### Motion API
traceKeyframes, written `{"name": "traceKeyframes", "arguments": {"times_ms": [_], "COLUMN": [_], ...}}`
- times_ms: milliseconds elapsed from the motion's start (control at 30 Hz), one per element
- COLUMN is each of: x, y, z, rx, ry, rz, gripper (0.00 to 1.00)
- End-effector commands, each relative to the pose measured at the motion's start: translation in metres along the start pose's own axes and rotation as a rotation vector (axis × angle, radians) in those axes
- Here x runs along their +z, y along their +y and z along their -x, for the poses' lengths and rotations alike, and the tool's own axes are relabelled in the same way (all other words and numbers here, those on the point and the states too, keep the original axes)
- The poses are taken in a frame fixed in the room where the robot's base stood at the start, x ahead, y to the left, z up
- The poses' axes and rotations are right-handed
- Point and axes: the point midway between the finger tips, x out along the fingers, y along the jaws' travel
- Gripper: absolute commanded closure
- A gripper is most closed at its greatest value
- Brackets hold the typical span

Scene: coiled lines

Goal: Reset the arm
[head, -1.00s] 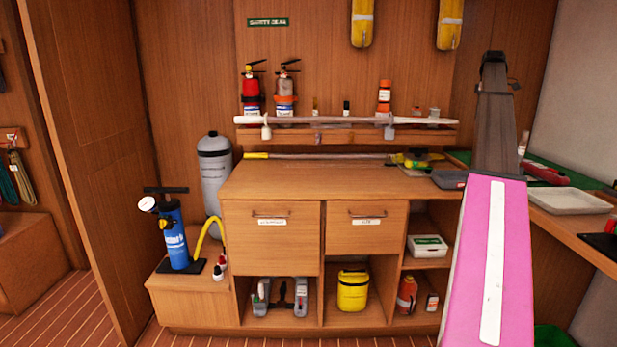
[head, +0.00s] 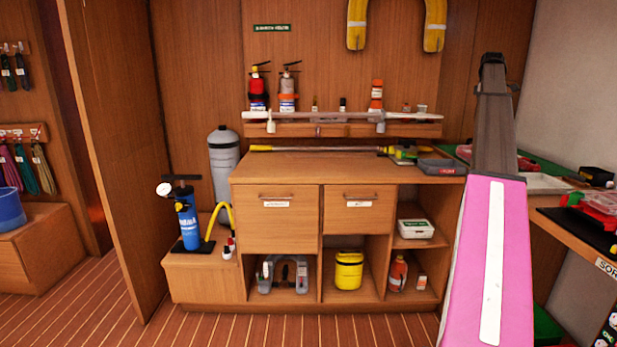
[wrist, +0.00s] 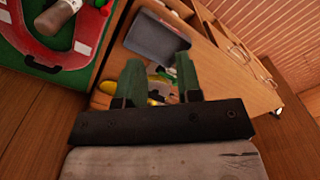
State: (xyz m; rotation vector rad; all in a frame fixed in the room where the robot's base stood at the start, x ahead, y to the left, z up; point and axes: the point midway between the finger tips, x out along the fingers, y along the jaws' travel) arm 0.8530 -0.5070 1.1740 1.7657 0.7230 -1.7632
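My arm (head: 487,260), a pink link with a white stripe and a dark grey link beyond it, reaches forward at the right of the head view. The head view does not show its fingertips clearly. In the wrist view, my gripper (wrist: 160,75) has two green fingers standing apart with nothing held between them. Beyond the fingers lie the counter top, a grey tray (wrist: 157,46) and some small yellow and green items (wrist: 160,90).
A wooden cabinet (head: 277,228) with drawers stands ahead, below a shelf (head: 350,130) of bottles and fire extinguishers. A blue pump (head: 187,222) and grey cylinder (head: 223,160) stand left. A side bench (head: 572,232) holds items at right. The striped floor in front is clear.

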Motion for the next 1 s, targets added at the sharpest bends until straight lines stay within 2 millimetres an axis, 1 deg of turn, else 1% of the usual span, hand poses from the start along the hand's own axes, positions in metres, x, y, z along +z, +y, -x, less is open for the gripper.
{"name": "traceKeyframes", "arguments": {"times_ms": [33, 133, 267, 367, 467, 567, 667, 700, 767, 800, 867, 900, 967, 1000], "x": [-0.004, -0.011, -0.020, -0.028, -0.040, -0.052, -0.067, -0.074, -0.086, -0.093, -0.103, -0.109, -0.118, -0.123], "y": [-0.005, -0.011, -0.020, -0.030, -0.043, -0.060, -0.084, -0.097, -0.119, -0.135, -0.160, -0.177, -0.204, -0.223], "z": [-0.009, -0.022, -0.043, -0.064, -0.090, -0.120, -0.158, -0.178, -0.209, -0.231, -0.263, -0.284, -0.315, -0.334], "rx": [-0.001, 0.000, -0.001, -0.001, -0.002, -0.002, -0.002, -0.003, -0.004, -0.003, -0.003, -0.003, -0.003, -0.002], "ry": [0.000, 0.000, 0.000, 0.000, 0.000, 0.000, -0.001, -0.001, -0.001, -0.001, -0.001, -0.002, -0.002, -0.001], "rz": [-0.003, -0.012, -0.030, -0.047, -0.067, -0.094, -0.126, -0.143, -0.171, -0.193, -0.224, -0.247, -0.280, -0.302], "gripper": [0.67, 0.67, 0.67, 0.67, 0.67, 0.67, 0.67, 0.67, 0.67, 0.67, 0.67, 0.67, 0.67, 0.67]}}
